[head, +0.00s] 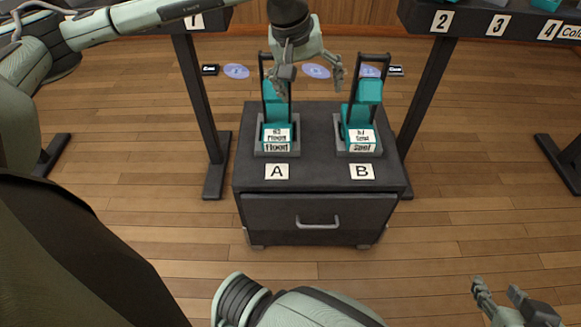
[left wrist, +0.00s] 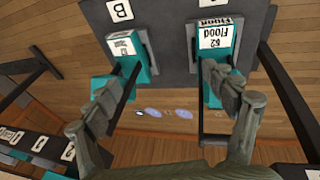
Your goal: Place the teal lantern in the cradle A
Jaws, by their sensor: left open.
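A teal lantern (head: 275,133) with a white label reading "Flood" sits in cradle A (head: 260,149), its black handle rising behind. It also shows in the left wrist view (left wrist: 217,63). A second teal lantern (head: 362,115), labelled "Spot", sits in cradle B (head: 342,150) and shows in the left wrist view (left wrist: 148,69). My left gripper (head: 308,88) is open and empty, above and behind the cradles. In the left wrist view its fingers (left wrist: 166,92) partly cover both lanterns; contact cannot be told. My right gripper (head: 508,296) is at the bottom right, fingers apart, partly cut off.
The cradles stand on a dark drawer cabinet (head: 314,120), with signs A (head: 276,172) and B (head: 362,172) in front. Dark stands with numbered signs rise at left (head: 195,95) and right (head: 425,90). Blue discs (head: 236,71) lie on the wooden floor behind.

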